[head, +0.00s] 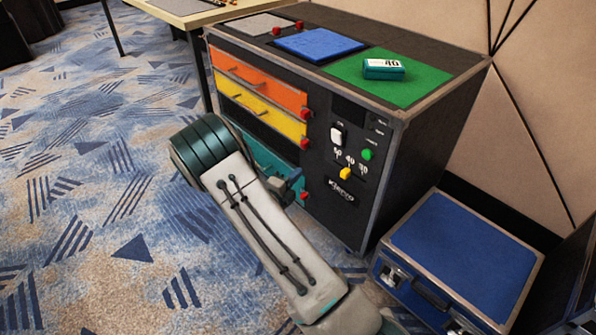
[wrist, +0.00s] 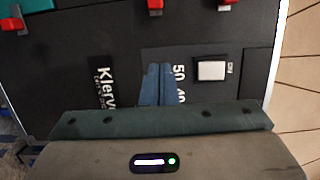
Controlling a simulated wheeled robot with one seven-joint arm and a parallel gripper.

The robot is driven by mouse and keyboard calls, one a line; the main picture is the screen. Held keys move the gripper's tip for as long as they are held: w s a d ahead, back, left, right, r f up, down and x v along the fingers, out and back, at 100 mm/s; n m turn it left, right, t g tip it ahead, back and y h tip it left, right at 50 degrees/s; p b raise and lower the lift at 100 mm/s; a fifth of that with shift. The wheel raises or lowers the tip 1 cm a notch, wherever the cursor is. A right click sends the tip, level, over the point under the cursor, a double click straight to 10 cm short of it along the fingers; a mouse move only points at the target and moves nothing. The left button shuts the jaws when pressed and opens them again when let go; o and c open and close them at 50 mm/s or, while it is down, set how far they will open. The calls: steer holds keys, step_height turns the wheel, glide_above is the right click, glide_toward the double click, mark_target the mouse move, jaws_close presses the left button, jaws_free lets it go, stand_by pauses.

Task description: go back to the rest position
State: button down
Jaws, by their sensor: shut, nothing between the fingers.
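My gripper (wrist: 158,84) is shut, its two blue fingers side by side with nothing between them. In the wrist view the fingers stand before the control panel of the black cabinet and cover part of its number scale. The white switch (wrist: 211,70) shows right of the fingers and the Klerva label (wrist: 105,84) left of them. I cannot tell how far the fingertips are from the panel.
The cabinet (head: 437,128) has an orange drawer (head: 258,80), a yellow drawer (head: 262,110) and a partly hidden teal drawer. A teal box (head: 384,69) sits on the green mat (head: 425,82), beside a blue mat (head: 318,43). A blue case (head: 465,250) stands at right. Carpet at left is clear.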

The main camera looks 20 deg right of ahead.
stand_by(0.3)
steer(key=s+d+r+m+g+y+p, duration=0.25)
steer(key=s+r+m+g+p, duration=0.5)
steer(key=r+m, duration=0.55)
steer(key=s+d+r+m+g+y+p, duration=0.1)
steer(key=s+d+r+m+g+p, duration=0.35)
steer(key=s+r+m+p, duration=0.6)
steer(key=s+a+r+m+t+y+p, duration=0.1)
steer(key=s+a+r+m+y+p, duration=0.2)
steer(key=r+m, duration=0.3)
steer(key=s+a+r+m+t+y+p, duration=0.1)
steer(key=s+a+r+m+y+p, duration=0.3)
steer(key=r+m, duration=0.3)
steer(key=s+a+r+m+t+y+p, duration=0.1)
steer(key=s+a+r+m+y+p, duration=0.2)
steer(key=r+m, duration=0.4)
step_height(320, 180, up, 6)
steer(key=s+a+p, duration=0.1)
steer(key=a+p, duration=0.1)
steer(key=shift+s+r+p, duration=0.15)
steer(key=shift+s+p, duration=0.15)
steer(key=shift+p, duration=0.05)
steer(key=shift+a+m+y, duration=0.1)
steer(key=shift+m+y, duration=0.15)
